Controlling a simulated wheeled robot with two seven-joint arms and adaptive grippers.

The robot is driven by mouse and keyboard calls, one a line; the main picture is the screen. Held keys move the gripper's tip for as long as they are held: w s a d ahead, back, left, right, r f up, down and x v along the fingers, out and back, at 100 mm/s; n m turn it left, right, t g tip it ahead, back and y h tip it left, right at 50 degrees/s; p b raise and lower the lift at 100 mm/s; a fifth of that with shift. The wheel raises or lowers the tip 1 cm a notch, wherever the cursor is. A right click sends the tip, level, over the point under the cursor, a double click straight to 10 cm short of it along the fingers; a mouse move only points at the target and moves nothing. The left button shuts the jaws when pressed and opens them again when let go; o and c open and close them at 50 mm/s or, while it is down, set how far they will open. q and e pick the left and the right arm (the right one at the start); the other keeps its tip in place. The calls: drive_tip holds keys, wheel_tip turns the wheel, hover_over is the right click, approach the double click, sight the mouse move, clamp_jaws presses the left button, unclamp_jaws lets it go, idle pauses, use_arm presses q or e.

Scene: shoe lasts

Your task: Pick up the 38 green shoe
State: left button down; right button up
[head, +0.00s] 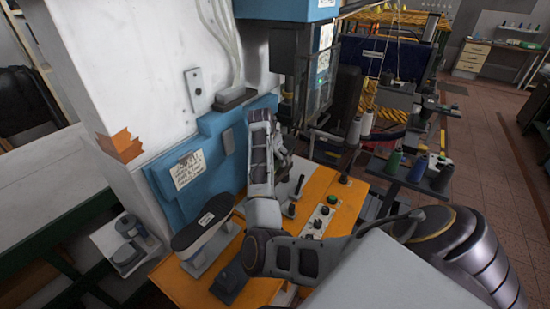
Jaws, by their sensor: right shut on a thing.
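My right arm comes in from the lower right, bends over the orange table and reaches up toward the blue machine panel. My right gripper (283,158) is at its far end, in front of the machine. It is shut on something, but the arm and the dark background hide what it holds. No clearly green shoe shows. A dark-topped, shoe-shaped piece with a white label (206,219) rests at the table's left side, apart from the gripper. Its label is too small to read. My left gripper is out of view.
The orange table (181,284) carries a control strip with buttons (318,222) and a dark block (230,283). The white and blue machine (135,75) stands behind. Thread spools (394,161) stand on a dark stand to the right. Open tiled floor (505,130) lies far right.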

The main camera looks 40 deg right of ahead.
drive_tip(key=shift+r, duration=0.15)
drive_tip(key=shift+r, duration=1.6)
drive_tip(key=shift+s+d, duration=0.1)
drive_tip(key=shift+s, duration=0.1)
drive_tip(key=s+d, duration=0.3)
drive_tip(key=s, duration=0.7)
drive_tip(key=s+d, duration=0.3)
drive_tip(key=s, duration=0.7)
drive_tip(key=s+d, duration=0.2)
drive_tip(key=s, duration=0.8)
drive_tip(key=shift+s+d, duration=0.2)
drive_tip(key=shift+d, duration=0.2)
